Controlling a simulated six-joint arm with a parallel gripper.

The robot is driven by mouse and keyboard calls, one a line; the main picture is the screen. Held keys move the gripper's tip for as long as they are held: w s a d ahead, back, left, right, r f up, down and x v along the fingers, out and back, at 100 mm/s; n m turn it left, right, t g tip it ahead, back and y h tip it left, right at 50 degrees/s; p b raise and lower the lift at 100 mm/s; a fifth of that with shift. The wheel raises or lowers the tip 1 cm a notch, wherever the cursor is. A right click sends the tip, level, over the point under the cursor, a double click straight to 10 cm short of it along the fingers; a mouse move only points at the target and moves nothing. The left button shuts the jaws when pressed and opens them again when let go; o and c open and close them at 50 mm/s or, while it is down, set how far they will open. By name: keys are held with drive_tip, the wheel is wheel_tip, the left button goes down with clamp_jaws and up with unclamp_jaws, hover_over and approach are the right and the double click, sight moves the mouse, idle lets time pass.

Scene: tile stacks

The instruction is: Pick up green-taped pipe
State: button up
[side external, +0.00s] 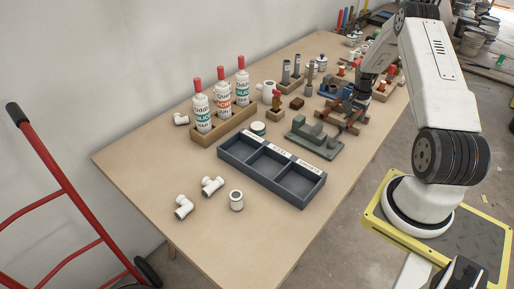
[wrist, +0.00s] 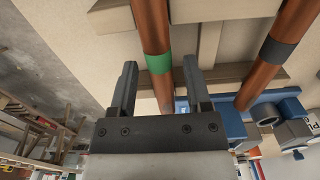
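The green-taped pipe (wrist: 152,25) is a copper tube with a green band (wrist: 159,63), seen in the wrist view. It lies across pale wooden supports and runs down the picture between my fingers. My gripper (wrist: 160,65) is open, with one dark finger on each side of the pipe near the green band. Neither finger visibly touches the pipe, and I cannot tell whether the fingertips reach down to its level. In the side external view my gripper (side external: 363,97) is low over the wooden rack, and the green band cannot be made out.
A second copper pipe (wrist: 292,25) with a dark grey band lies to the right. A blue vise-like tool (wrist: 240,108) is close by the pipes. In the side external view, a dark three-compartment tray (side external: 262,187) and a grey-green fixture (side external: 315,141) stand nearer the camera.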

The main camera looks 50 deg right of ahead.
clamp_jaws()
drive_tip(key=shift+r, duration=0.2)
drive_tip(key=shift+r, duration=0.9)
drive_tip(key=s+a+r, duration=0.9)
drive_tip(key=a+r, duration=0.1)
drive_tip(key=shift+s+a+r, duration=0.15)
drive_tip(key=shift+a+r, duration=0.1)
drive_tip(key=shift+r, duration=0.15)
